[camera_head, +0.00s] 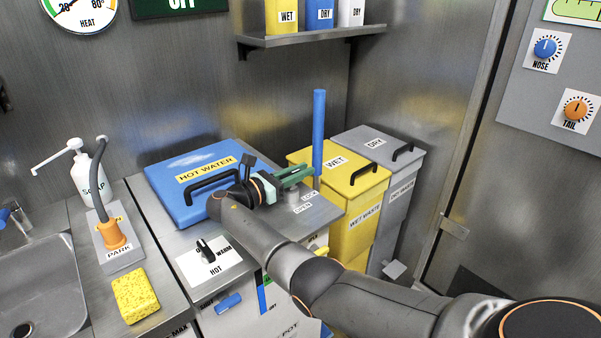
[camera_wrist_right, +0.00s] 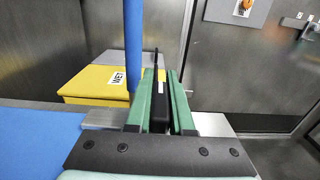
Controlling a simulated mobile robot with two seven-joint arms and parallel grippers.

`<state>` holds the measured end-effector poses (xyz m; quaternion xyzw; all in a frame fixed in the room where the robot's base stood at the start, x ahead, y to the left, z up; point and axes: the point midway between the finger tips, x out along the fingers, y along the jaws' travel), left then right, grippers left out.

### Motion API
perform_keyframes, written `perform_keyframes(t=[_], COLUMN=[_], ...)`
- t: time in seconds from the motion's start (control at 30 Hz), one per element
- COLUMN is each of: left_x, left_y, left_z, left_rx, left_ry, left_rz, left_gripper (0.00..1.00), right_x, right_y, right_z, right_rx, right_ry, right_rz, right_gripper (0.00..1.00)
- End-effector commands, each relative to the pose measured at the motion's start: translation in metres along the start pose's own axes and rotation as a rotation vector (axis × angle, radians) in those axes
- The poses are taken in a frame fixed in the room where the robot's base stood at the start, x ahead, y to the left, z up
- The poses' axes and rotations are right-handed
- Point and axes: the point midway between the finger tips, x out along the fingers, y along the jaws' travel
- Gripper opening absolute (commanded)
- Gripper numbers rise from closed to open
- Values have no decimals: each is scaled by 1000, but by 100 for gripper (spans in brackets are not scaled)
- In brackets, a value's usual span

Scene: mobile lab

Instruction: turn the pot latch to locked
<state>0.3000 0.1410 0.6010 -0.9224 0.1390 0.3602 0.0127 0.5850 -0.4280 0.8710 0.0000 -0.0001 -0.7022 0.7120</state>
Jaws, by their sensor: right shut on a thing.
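The pot is a counter unit with a blue HOT WATER lid (camera_head: 165,200), which lies flat and shut. To its right are LOCK and OPEN labels (camera_head: 303,209) beside a short grey post (camera_head: 292,193). My right gripper (camera_head: 294,176) has green fingers over that post. In the right wrist view the gripper (camera_wrist_right: 160,100) is shut on an upright black piece, the latch (camera_wrist_right: 159,112), which sits between its fingers. The fingers hide most of the latch in the head view, so I cannot tell which label it points at. My left gripper is not in view.
A tall blue rod (camera_head: 318,135) stands close beside the fingertips. Yellow WET (camera_head: 345,205) and grey DRY (camera_head: 395,185) bins stand to the right. A HOT/WARM knob (camera_head: 207,250) is in front. A sponge (camera_head: 135,296), soap bottle (camera_head: 88,180) and sink (camera_head: 40,285) are at left.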

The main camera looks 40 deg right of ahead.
Motion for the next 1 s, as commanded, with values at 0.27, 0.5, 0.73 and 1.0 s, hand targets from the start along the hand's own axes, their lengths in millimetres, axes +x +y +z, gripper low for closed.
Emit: perform_keyframes(t=[0.27,0.5,0.73,1.0], left_x=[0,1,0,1], left_y=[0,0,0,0], left_z=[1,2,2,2], left_rx=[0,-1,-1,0], left_ry=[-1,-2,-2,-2], left_rz=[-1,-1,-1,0], left_gripper=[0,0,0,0], right_x=[1,0,-6,-57], right_y=[-1,0,0,0], right_z=[0,0,0,0], right_rx=[0,0,0,0], right_ry=[-2,0,0,1], right_rz=[-3,-2,0,2], right_gripper=[36,50,50,50])
